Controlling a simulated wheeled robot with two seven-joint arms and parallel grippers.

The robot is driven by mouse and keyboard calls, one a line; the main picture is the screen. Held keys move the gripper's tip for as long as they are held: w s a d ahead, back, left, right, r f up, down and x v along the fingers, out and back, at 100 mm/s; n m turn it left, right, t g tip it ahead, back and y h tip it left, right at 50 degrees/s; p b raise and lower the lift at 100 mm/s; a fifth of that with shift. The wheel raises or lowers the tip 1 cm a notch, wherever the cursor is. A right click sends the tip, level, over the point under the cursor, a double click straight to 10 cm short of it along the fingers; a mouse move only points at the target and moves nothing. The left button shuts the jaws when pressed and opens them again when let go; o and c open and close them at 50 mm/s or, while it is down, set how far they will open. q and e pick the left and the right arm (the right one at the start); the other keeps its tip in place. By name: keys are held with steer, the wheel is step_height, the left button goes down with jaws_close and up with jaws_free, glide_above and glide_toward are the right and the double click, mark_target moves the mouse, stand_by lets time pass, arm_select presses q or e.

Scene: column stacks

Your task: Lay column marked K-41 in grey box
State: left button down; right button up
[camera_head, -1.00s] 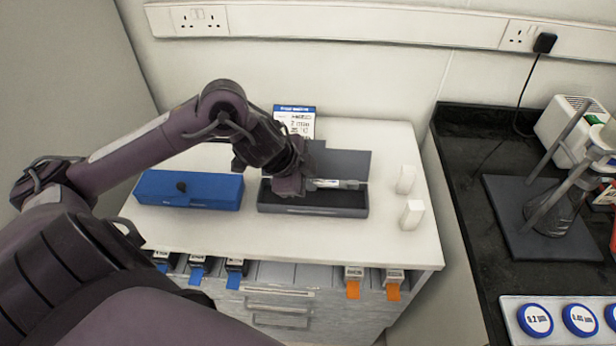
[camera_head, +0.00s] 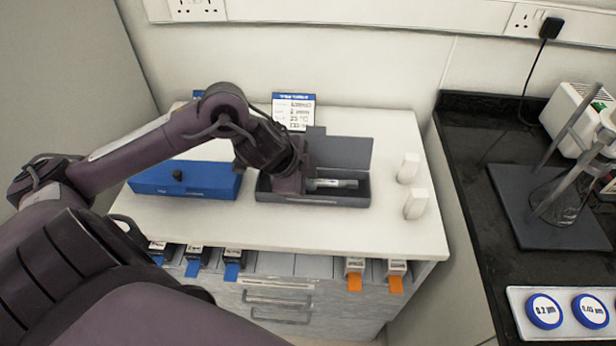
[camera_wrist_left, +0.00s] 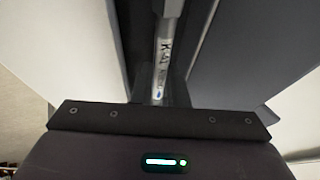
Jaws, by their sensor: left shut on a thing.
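The column (camera_head: 335,184) is a pale metal tube with a light label. Its marking reads K-41 in the left wrist view (camera_wrist_left: 165,52). My left gripper (camera_head: 300,182) is shut on it. The column lies roughly level, within the outline of the open grey box (camera_head: 312,199), its free end pointing right. The box's lid (camera_head: 342,152) stands raised at the back. I cannot tell whether the column touches the box floor. The gripper hides the column's left part and the left part of the box. My right gripper is not in view.
A closed blue box (camera_head: 200,181) lies just left of the grey box. A small sign (camera_head: 293,110) stands behind. Two white blocks (camera_head: 409,167) (camera_head: 415,204) stand to the right.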

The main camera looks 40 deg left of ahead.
arm_select(q)
steer(key=shift+f, duration=0.35)
steer(key=c, duration=1.3)
jaws_free()
steer(key=shift+c, duration=0.2)
steer(key=shift+s+f, duration=0.1)
steer(key=shift+f, duration=0.05)
steer(key=shift+s+f, duration=0.1)
steer(key=shift+f, duration=0.05)
steer(key=shift+w+b+v, duration=0.15)
steer(key=shift+v, duration=1.9)
steer(key=shift+w+b+v, duration=0.15)
steer(key=shift+w+v, duration=0.05)
steer(key=shift+v, duration=1.9)
